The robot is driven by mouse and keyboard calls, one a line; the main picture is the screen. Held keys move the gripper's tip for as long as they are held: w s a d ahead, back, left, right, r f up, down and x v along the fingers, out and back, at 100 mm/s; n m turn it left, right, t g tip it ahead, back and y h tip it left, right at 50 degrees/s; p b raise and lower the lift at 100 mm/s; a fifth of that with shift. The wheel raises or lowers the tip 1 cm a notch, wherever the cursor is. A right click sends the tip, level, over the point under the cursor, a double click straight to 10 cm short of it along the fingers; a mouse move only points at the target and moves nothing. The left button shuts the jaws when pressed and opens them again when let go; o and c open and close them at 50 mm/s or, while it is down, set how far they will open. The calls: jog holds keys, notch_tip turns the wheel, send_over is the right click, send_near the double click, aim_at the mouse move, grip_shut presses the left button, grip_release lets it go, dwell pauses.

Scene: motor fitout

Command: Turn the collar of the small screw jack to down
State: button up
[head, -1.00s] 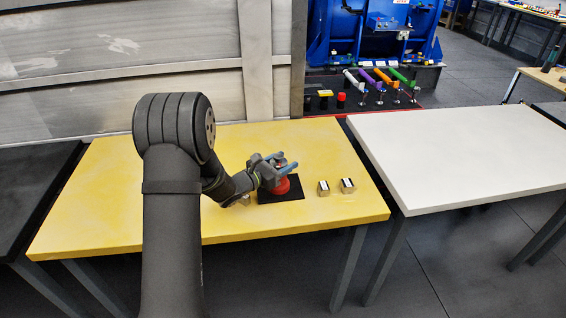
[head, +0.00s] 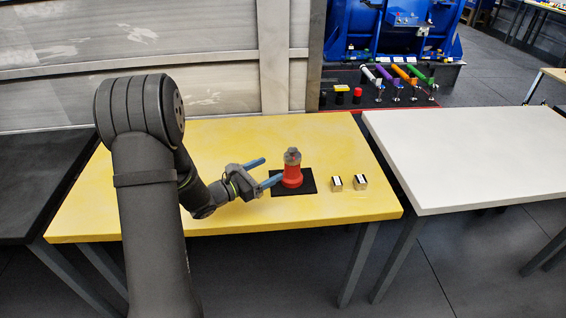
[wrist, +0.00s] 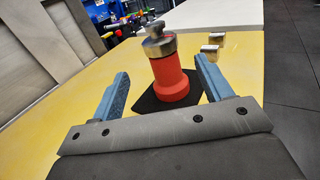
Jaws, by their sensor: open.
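The small screw jack has a red body (head: 292,176) and stands upright on a black mat (head: 308,188) on the yellow table. Its grey metal collar and top (head: 292,156) are in plain view. In the wrist view the jack's red body (wrist: 174,80) shows beyond my fingers, with the grey collar (wrist: 159,45) and a small knob above it. My gripper (head: 268,171) is open and empty. It is to the left of the jack in the head view, with its blue fingers pointing towards it. In the wrist view the jack appears between the finger directions, farther out than the tips.
The yellow table (head: 230,140) is otherwise largely clear. A white table (head: 470,150) stands to the right across a gap. Blue machinery with coloured handles is behind.

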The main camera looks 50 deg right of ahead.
aim_at(297, 156)
jog(key=v, duration=0.5)
jog(key=shift+a, duration=0.25)
jog(key=x, duration=1.7)
jog(key=shift+d, duration=0.3)
